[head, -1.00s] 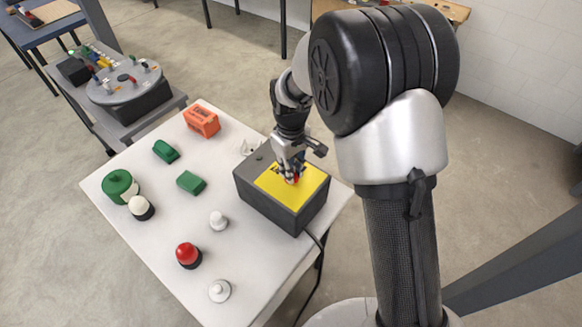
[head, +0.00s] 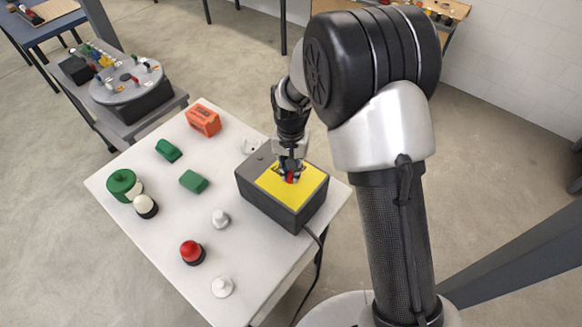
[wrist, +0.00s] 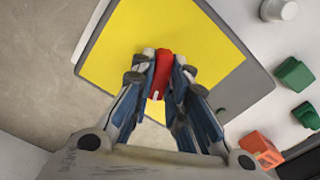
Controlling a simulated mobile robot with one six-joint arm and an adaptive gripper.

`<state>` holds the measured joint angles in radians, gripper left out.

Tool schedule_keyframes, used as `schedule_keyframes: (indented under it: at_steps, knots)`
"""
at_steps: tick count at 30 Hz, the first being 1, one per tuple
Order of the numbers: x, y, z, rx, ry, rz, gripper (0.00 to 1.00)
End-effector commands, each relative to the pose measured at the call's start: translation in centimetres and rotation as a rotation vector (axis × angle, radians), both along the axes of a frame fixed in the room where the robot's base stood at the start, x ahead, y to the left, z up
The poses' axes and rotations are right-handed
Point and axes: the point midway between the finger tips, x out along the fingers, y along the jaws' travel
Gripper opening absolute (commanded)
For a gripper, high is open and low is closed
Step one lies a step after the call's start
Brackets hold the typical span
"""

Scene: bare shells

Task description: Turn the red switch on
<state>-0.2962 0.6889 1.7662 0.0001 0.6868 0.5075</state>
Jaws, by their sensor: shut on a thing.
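The red switch (wrist: 162,72) is a red knob with a white mark at one end, on the yellow top of a dark grey box. My gripper (wrist: 160,85) is shut on the red switch, one finger on each side of it. In the head view, my gripper (head: 290,175) points down onto the yellow plate (head: 312,190) of the switch box (head: 262,200), and only a little red shows between the fingers. The box stands on the white table (head: 150,235) near its right edge. The fingers hide part of the knob.
On the table left of the box are an orange brick (head: 203,121), green blocks (head: 193,181), a green round piece (head: 122,184), a red dome button (head: 191,252) and white knobs (head: 222,287). A black cable (head: 318,245) leaves the box. A round grey panel (head: 125,82) stands behind.

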Motion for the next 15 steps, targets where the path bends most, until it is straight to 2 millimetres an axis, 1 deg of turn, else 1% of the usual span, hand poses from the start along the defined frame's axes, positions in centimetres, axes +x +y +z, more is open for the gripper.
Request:
schedule_keyframes:
  at_steps: [6,15]
  knots:
    - [0.04,0.01,0.11,0.001,-0.001,-0.194,0.00]
    - [0.05,0.01,0.10,0.001,-0.001,-0.401,0.00]
